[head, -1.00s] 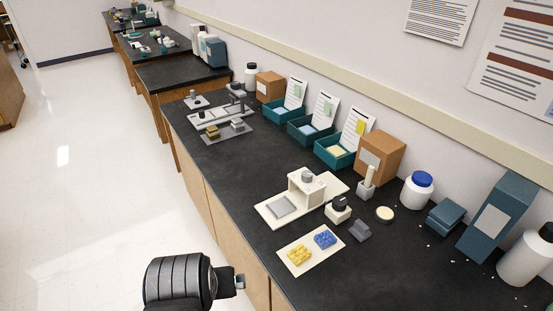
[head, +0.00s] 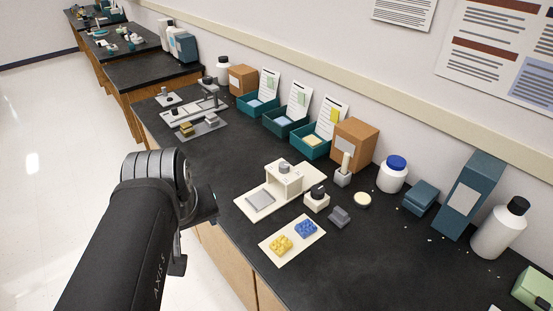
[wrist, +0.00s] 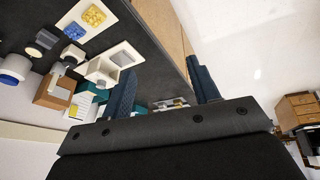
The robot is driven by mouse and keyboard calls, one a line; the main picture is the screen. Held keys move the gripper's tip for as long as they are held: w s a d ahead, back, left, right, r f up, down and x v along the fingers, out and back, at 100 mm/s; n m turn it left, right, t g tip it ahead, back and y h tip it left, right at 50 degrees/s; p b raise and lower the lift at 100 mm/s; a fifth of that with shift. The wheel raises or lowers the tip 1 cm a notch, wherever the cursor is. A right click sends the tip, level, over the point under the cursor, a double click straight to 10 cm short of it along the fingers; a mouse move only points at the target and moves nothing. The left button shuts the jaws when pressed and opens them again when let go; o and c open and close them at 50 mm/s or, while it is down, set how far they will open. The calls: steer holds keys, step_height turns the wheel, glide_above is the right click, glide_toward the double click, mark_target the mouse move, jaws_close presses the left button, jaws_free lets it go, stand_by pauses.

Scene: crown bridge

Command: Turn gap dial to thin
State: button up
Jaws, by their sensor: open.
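A cream fixture has a flat base (head: 239,205) with a grey pad (head: 261,201) and a raised bridge (head: 276,181) topped by a round grey knob (head: 285,168). Beside it stands a small cream block (head: 316,203) with a black dial (head: 318,190). No dial marks are legible, so I cannot tell which is the gap dial or its setting. In the wrist view, my gripper (wrist: 161,68) has its two blue fingers wide apart with nothing between them. In the head view my arm is left of the fixture, at the bench edge, and its fingers are not clear.
A cream card (head: 291,240) holds a yellow brick (head: 281,244) and a blue brick (head: 306,229). A grey block (head: 339,217) lies near the black dial. Teal bins (head: 310,144), a brown box (head: 354,145) and bottles (head: 392,175) stand along the wall.

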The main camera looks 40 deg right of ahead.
steer(key=w+d+r+n+g, duration=0.1)
steer(key=w+d+r+n, duration=0.1)
steer(key=w+d+r, duration=0.4)
steer(key=n+g+y, duration=0.2)
steer(key=n+g, duration=0.1)
steer(key=n, duration=0.3)
glide_above(284, 164)
step_height(284, 164, down, 6)
step_height(284, 164, down, 17)
steer(key=shift+a+r, duration=0.1)
steer(key=shift+c, duration=0.3)
steer(key=c, duration=0.9)
